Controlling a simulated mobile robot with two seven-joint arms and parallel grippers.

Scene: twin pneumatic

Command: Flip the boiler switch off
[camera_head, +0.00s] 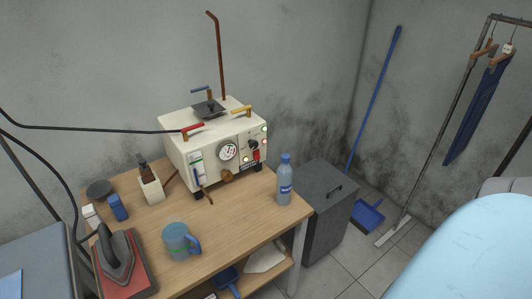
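The boiler (178,151) is a cream metal box on short black feet at the back of the wooden table. Its front faces right and carries a round pressure gauge (228,151). To the right of the gauge is a panel with small lit lamps, a dark control (253,144) and a red switch-like part (256,155). They are too small to tell the switch's position. Neither of my grippers is in view, and nothing blocks the front panel.
A water bottle (284,181) stands at the table's right edge. A blue mug (179,241) and an iron (117,254) stand nearer. A black hose (90,129) reaches the boiler from the left. A grey bin (329,227) stands right of the table.

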